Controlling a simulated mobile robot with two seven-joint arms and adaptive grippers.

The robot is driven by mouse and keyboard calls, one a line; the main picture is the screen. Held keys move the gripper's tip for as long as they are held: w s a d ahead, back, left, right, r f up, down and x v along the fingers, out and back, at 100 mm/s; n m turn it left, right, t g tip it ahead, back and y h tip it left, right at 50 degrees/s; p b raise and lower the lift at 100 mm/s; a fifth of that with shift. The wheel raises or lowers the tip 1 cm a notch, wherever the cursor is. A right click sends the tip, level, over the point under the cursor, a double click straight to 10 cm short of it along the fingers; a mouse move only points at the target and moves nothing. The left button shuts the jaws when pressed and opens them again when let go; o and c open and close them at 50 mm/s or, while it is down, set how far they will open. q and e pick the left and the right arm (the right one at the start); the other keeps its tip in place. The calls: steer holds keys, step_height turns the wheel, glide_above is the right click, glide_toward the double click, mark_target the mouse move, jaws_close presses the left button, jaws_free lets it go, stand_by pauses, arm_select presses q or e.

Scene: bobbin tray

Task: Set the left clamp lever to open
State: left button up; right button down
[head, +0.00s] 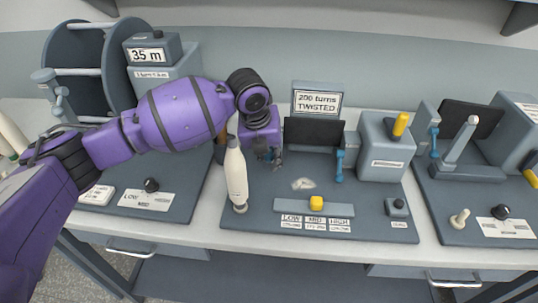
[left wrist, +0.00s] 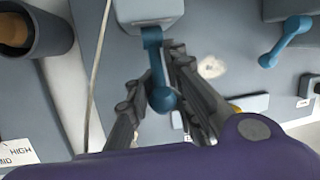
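The left clamp lever (left wrist: 158,70) is blue with a round knob and shows in the left wrist view, hanging from a grey clamp block (left wrist: 148,10). My left gripper (left wrist: 160,72) has one finger on each side of it; I cannot tell whether they press on it. In the head view my left gripper (head: 268,155) is over the left part of the middle station, and it and my arm hide that lever. The right clamp lever (head: 339,165) is blue and stands free; it also shows in the left wrist view (left wrist: 284,42). My right gripper is in neither view.
A white, bottle-shaped bobbin (head: 237,175) stands close left of my gripper. The middle tray (head: 300,228) holds a yellow slider (head: 315,202) above LOW, MID and HIGH labels. A sign (head: 317,102) reads "200 turns TWISTED".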

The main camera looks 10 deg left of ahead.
arm_select(q)
steer(key=o, duration=0.4)
steer(key=shift+d, duration=0.2)
steer(key=shift+c, duration=0.2)
steer(key=v, duration=1.2)
